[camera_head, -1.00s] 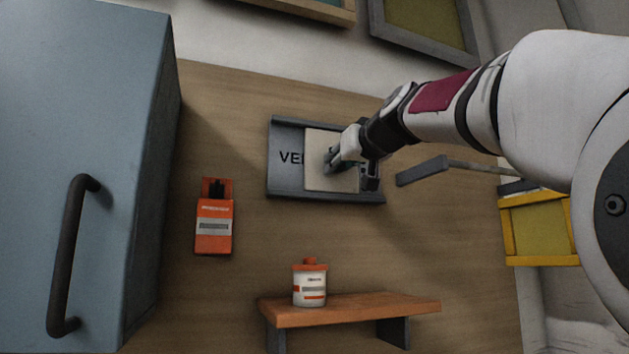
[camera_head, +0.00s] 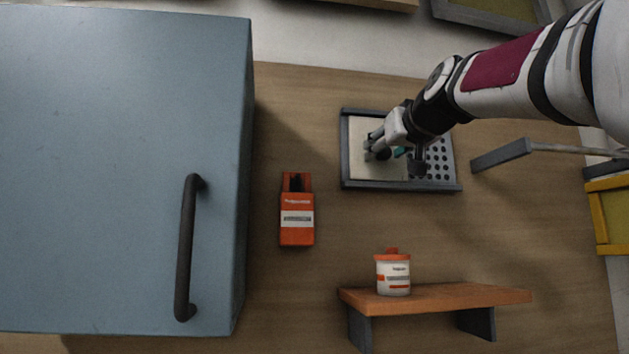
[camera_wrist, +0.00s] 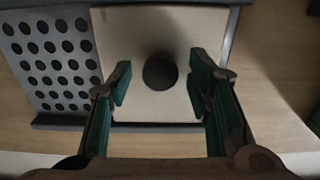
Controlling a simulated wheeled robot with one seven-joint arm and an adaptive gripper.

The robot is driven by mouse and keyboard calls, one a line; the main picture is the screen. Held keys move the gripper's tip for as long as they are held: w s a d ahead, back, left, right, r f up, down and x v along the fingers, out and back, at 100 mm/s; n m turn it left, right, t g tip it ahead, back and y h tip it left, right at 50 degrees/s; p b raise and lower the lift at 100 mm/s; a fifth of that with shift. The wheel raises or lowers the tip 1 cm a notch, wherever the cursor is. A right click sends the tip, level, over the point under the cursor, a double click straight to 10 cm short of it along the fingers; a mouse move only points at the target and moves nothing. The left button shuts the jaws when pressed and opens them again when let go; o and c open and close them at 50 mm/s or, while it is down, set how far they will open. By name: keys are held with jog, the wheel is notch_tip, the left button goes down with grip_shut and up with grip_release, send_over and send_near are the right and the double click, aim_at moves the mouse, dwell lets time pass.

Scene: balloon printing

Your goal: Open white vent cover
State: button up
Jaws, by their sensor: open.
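The white vent cover (camera_head: 364,170) is a pale square panel at the left end of a grey wall frame (camera_head: 344,150). To its right a grille with dark round holes (camera_head: 441,155) is exposed. In the wrist view the cover (camera_wrist: 132,30) has a dark round knob (camera_wrist: 160,71), and the grille (camera_wrist: 50,60) shows at left. My gripper (camera_head: 380,148) is in front of the cover. Its green-padded fingers (camera_wrist: 159,88) are open, one on each side of the knob, with visible gaps. Part of the cover is hidden behind my gripper in the head view.
A blue cabinet (camera_head: 110,150) with a dark handle (camera_head: 187,250) stands at left. An orange box (camera_head: 297,220) is on the wall below the vent. A white jar (camera_head: 393,275) with an orange lid stands on a wooden shelf (camera_head: 450,297). A grey bar (camera_head: 502,156) juts out at right.

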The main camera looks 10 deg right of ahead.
jog(key=shift+s, duration=0.1)
jog(key=s, duration=1.2)
jog(key=shift+w, duration=0.1)
jog(key=s+a+f+g, duration=0.1)
jog(key=a+f+g, duration=0.1)
jog(key=f, duration=0.6)
jog(key=s+a+f+g, duration=0.1)
jog(key=a+f+g, duration=0.1)
jog(key=f, duration=0.6)
jog(key=s+f+g, duration=0.2)
jog(key=s+f, duration=0.3)
jog(key=f, duration=0.6)
jog(key=s+a+f+g, duration=0.1)
jog(key=s+f+g, duration=0.2)
jog(key=s+f, duration=0.3)
jog(key=s+a+f+g, duration=0.1)
jog(key=s+f+g, duration=0.2)
jog(key=f, duration=1.4)
jog(key=s, duration=0.3)
jog(key=shift+a, duration=0.15)
